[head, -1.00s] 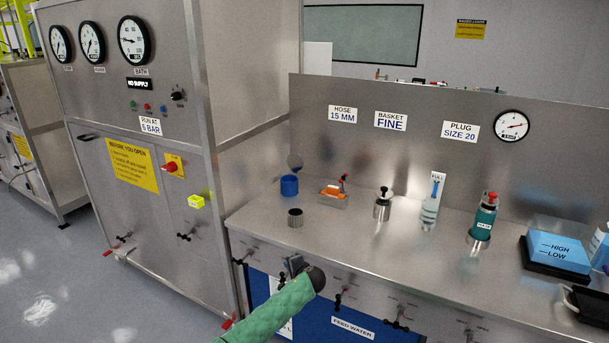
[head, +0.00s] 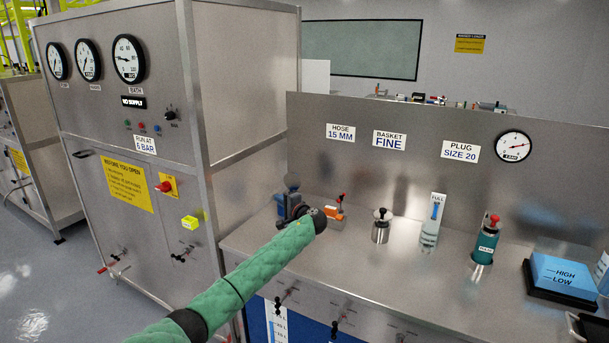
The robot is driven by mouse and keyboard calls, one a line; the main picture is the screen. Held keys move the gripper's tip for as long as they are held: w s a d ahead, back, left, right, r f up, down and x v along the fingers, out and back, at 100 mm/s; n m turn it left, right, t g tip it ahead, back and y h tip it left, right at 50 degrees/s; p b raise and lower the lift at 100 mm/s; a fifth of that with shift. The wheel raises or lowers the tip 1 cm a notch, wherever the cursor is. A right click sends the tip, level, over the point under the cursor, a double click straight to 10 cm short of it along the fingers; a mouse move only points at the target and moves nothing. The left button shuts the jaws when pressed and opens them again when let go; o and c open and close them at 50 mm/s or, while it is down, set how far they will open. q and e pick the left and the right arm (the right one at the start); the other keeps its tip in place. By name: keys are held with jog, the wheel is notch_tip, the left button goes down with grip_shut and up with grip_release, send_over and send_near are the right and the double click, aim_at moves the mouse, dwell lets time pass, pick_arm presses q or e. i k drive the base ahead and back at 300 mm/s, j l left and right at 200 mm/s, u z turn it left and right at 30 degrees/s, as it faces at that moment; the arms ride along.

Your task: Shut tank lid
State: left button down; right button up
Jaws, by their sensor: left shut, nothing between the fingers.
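No part is clearly labelled as the tank lid. A dark round disc (head: 292,181) shows against the back panel at the bench's left end, above a blue cup (head: 280,204); I cannot tell whether it is a lid. My left gripper (head: 290,207) is over the left end of the bench, in front of the cup and partly covering it. It is shut and empty. The gripper hides the bench spot where a small dark cylinder stood. A blue panel (head: 257,318) shows below the bench, partly hidden by my arm. My right gripper is not in view.
The steel bench (head: 370,265) carries an orange-topped block (head: 333,213), a steel canister (head: 381,232), a clear bottle (head: 430,236), a green bottle (head: 485,245) and a blue block (head: 563,274). A tall gauge cabinet (head: 120,130) stands at left. The bench's front middle is clear.

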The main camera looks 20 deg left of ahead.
aim_at(291, 180)
jog(key=i, duration=1.35)
